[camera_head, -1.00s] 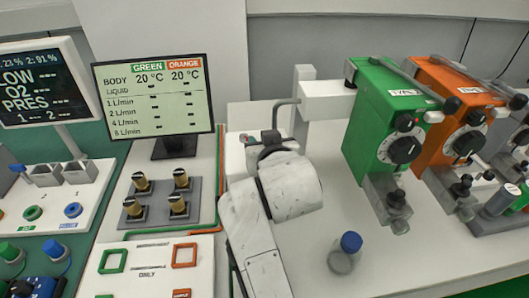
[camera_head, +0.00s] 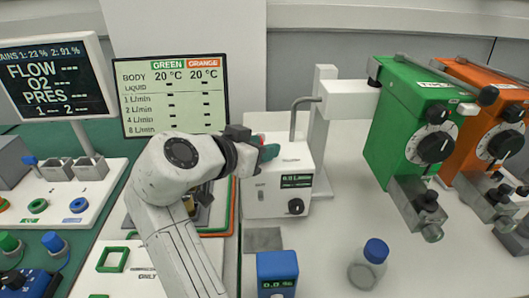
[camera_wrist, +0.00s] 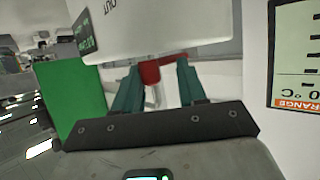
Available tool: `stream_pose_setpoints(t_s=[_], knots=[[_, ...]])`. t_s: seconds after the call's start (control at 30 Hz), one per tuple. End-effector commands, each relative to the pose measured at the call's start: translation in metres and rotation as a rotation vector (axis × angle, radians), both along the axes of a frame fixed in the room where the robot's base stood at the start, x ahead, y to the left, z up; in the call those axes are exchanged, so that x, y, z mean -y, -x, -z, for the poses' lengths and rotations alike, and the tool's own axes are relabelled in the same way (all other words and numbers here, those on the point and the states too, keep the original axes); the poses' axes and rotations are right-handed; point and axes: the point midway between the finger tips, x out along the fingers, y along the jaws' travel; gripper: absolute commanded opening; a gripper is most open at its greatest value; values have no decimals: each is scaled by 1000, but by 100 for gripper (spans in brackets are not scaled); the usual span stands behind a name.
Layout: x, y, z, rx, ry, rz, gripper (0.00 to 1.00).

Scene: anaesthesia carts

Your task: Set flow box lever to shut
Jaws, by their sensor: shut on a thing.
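The flow box (camera_head: 277,203) is a white box with a small green-lit display that seems to read 0.0 L/min and a dark knob low on its front. It stands in the middle of the head view, and its white body fills the top of the wrist view (camera_wrist: 160,30). My gripper (camera_head: 268,150) is at the box's upper left corner. In the wrist view its two teal fingers (camera_wrist: 160,80) stand on either side of the red lever (camera_wrist: 150,72) and are shut on it. Much of the lever is hidden by the box and fingers.
A green vaporizer (camera_head: 405,130) and an orange one (camera_head: 490,130) stand to the right. A blue-capped bottle (camera_head: 368,268) and a blue meter (camera_head: 277,272) stand in front. A bent grey pipe (camera_head: 294,118) rises behind the box. The monitor (camera_head: 172,95) is behind my arm.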

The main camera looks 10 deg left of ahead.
Motion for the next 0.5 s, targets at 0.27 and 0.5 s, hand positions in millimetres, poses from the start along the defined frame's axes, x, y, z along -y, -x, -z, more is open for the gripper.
stream_pose_setpoints(t_s=[0.27,0.5], knots=[[1,-4,-3,5,-4,53,0],[2,-4,-3,4,-5,59,0]])
